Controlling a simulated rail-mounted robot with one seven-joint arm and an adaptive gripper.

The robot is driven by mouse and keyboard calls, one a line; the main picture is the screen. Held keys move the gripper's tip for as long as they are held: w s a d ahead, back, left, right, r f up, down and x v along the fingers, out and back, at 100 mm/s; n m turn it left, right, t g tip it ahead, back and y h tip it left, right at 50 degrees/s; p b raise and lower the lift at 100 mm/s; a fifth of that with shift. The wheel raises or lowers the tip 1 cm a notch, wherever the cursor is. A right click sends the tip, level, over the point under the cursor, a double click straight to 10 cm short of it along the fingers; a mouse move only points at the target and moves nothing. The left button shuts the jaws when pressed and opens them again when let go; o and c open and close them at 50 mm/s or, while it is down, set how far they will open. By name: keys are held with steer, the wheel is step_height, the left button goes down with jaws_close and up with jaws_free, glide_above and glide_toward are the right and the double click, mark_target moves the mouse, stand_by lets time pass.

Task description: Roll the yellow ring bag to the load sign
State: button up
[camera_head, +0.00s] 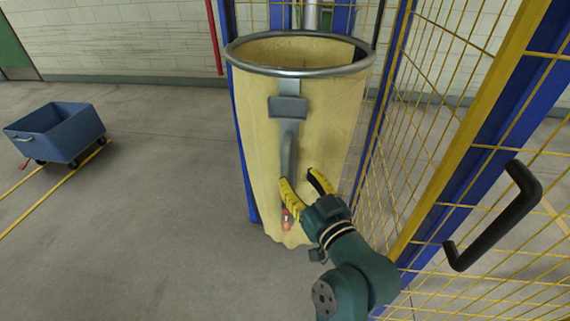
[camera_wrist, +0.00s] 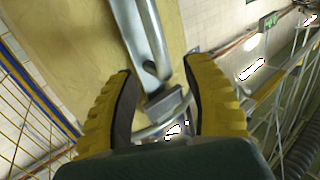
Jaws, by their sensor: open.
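The yellow ring bag (camera_head: 262,170) hangs upright in the head view, a tall pale-yellow sack under a round metal ring (camera_head: 243,62). A grey bracket (camera_head: 288,107) and a grey handle (camera_head: 289,150) run down its front. My gripper (camera_head: 303,182) is open in front of the bag, its yellow fingers near the handle's lower end. In the wrist view my gripper (camera_wrist: 158,70) is open, with the grey handle (camera_wrist: 146,35) showing beyond and between the fingers; contact cannot be told. I cannot make out a load sign in either view.
Yellow mesh fencing (camera_head: 425,130) with blue posts and a black handle (camera_head: 525,200) stands close on the right. A blue cart (camera_head: 65,132) stands by yellow floor lines at the left. The floor (camera_head: 165,210) between cart and bag is clear. A small green sign (camera_wrist: 268,20) shows in the wrist view.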

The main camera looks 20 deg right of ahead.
mark_target(287, 164)
steer(key=w+b, duration=0.1)
steer(key=w, duration=0.6)
steer(key=shift+w+a, duration=0.1)
steer(key=shift+a, duration=0.1)
jaws_close()
